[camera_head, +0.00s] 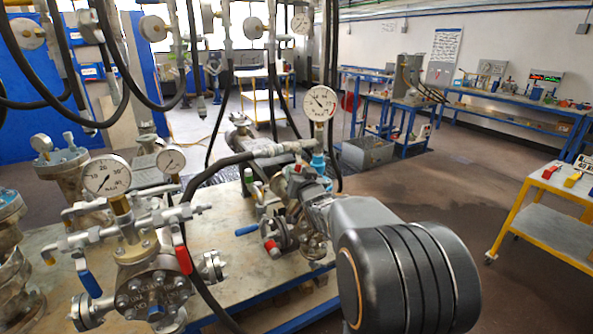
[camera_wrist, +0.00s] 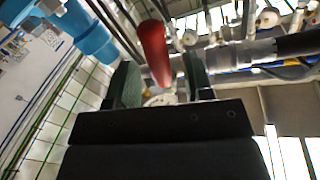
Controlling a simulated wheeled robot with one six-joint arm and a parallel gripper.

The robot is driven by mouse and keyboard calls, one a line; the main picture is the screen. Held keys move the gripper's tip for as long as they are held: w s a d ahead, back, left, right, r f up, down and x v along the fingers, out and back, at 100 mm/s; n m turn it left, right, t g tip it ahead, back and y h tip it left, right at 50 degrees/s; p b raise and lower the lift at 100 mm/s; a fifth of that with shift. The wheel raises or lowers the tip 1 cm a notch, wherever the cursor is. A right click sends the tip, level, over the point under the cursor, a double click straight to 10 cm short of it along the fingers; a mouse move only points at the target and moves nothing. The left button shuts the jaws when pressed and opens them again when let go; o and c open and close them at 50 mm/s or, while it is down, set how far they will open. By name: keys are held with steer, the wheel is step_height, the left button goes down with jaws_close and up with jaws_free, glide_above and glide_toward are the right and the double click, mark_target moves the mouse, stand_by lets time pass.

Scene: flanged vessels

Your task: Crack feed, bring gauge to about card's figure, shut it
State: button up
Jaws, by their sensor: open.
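My gripper (camera_wrist: 161,82) is open in the wrist view, its two dark green pads apart. A red lever handle (camera_wrist: 154,52) shows between and just beyond the pads; I cannot tell whether they touch it. A light blue fitting (camera_wrist: 92,38) is to its left. In the head view, my arm reaches the middle vessel, hiding much of its valve work; my fingers are hard to make out. A round white gauge (camera_head: 321,103) stands above that vessel's blue fitting (camera_head: 319,162). Its needle appears to point up-left, but the figures are too small to read.
A nearer flanged vessel (camera_head: 152,290) at left carries a large gauge (camera_head: 107,175), a smaller gauge (camera_head: 171,159), a red lever (camera_head: 183,259) and a blue lever (camera_head: 90,284). Black hoses hang around. A yellow cart (camera_head: 520,215) stands right, with open floor before it.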

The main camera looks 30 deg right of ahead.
steer(key=shift+w+d, duration=0.15)
steer(key=shift+w, duration=0.7)
steer(key=shift+c, duration=0.2)
jaws_close()
